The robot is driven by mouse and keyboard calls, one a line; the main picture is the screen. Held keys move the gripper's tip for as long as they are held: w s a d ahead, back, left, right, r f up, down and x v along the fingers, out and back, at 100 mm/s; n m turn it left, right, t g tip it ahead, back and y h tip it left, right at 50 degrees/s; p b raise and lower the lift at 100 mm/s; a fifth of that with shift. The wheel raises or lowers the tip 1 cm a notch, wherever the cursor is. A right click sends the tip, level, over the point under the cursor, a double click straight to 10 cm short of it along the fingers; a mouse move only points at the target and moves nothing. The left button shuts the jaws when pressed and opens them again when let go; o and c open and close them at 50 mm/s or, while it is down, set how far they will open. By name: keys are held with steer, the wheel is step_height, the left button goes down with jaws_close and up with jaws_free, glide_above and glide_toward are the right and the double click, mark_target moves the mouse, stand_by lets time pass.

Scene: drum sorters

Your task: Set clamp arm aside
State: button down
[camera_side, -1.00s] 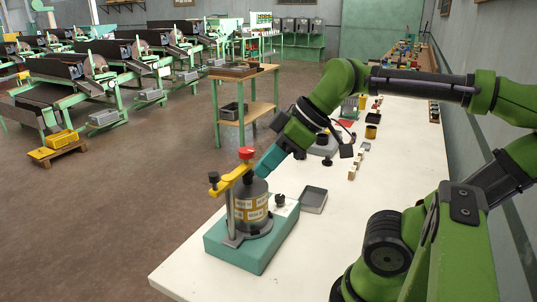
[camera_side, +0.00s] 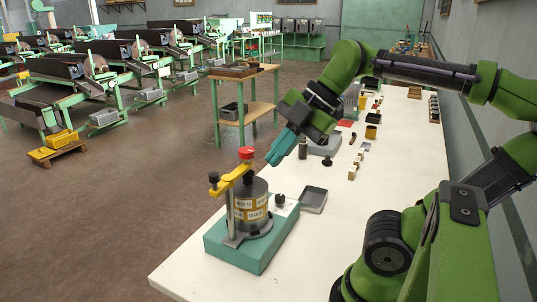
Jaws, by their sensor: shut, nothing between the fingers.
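The clamp arm (camera_side: 230,179) is a yellow bar with a red knob (camera_side: 246,153) at one end and a black knob at the other. It lies across the top of a grey cylinder (camera_side: 252,203) with yellow labels, beside a metal post on the teal base block (camera_side: 236,251). My gripper (camera_side: 274,160) is shut and empty, with teal fingers pointing down and left. It is up and to the right of the red knob in the picture, apart from it.
A small grey tray (camera_side: 313,200) sits right of the teal base. A black knob (camera_side: 280,200) stands on the base's light plate. Small blocks (camera_side: 353,171) and several other parts lie farther back on the white table (camera_side: 335,245).

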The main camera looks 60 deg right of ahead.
steer(key=w+a+f, duration=0.3)
steer(key=w+f, duration=0.5)
steer(key=shift+w+a, duration=0.35)
steer(key=shift+a, duration=0.05)
